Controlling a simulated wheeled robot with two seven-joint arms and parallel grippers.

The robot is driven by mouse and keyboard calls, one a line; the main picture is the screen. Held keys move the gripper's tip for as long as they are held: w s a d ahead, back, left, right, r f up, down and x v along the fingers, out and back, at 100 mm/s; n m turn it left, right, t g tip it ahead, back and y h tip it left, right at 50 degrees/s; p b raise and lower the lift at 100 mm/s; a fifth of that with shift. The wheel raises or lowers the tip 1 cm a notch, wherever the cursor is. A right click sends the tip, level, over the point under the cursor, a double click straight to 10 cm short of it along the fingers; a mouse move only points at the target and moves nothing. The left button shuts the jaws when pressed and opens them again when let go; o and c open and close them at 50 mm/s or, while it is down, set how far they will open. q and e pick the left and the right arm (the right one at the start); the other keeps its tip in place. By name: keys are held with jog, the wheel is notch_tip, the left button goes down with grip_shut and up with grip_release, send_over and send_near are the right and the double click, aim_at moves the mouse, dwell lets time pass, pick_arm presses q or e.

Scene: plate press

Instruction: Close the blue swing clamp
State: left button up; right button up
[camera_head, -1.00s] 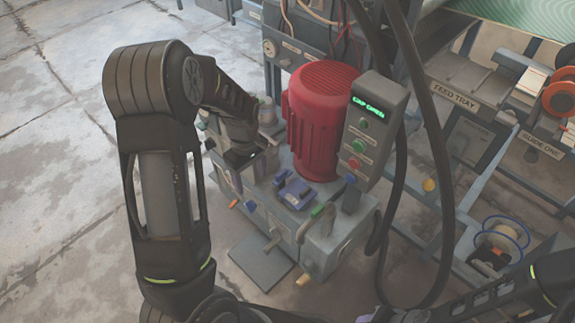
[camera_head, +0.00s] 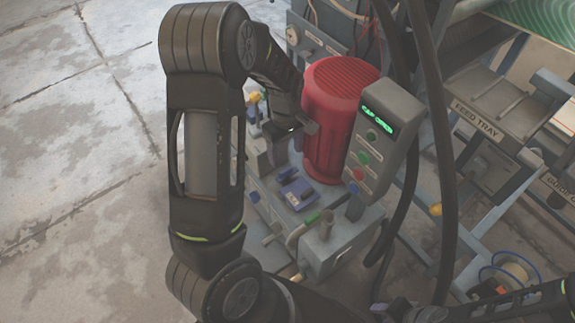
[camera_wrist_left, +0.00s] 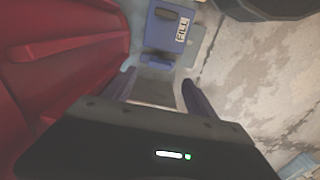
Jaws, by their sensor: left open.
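Several small blue parts sit on the grey machine (camera_head: 345,243), and I cannot tell for sure which is the swing clamp. A blue block with a white label (camera_head: 297,193) lies on its top, in front of the red motor; the labelled block also shows at the top of the left wrist view (camera_wrist_left: 168,28). My left gripper (camera_wrist_left: 160,92) is open and empty above the machine, close beside the motor. In the head view my wrist hides part of the machine's left end.
The red motor (camera_head: 338,125) stands directly right of my left gripper. A grey control box (camera_head: 380,130) with buttons and a green-lit display stands beside it. Black cables (camera_head: 437,150) hang further right, before the feed tray (camera_head: 478,118). The concrete floor at left is clear.

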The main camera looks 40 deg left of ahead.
aim_at(286, 170)
pick_arm(q)
notch_tip(286, 170, down, 8)
jog(key=shift+r+b, duration=0.1)
jog(key=shift+b, duration=0.9)
jog(key=shift+c, duration=0.5)
jog(key=c, duration=1.3)
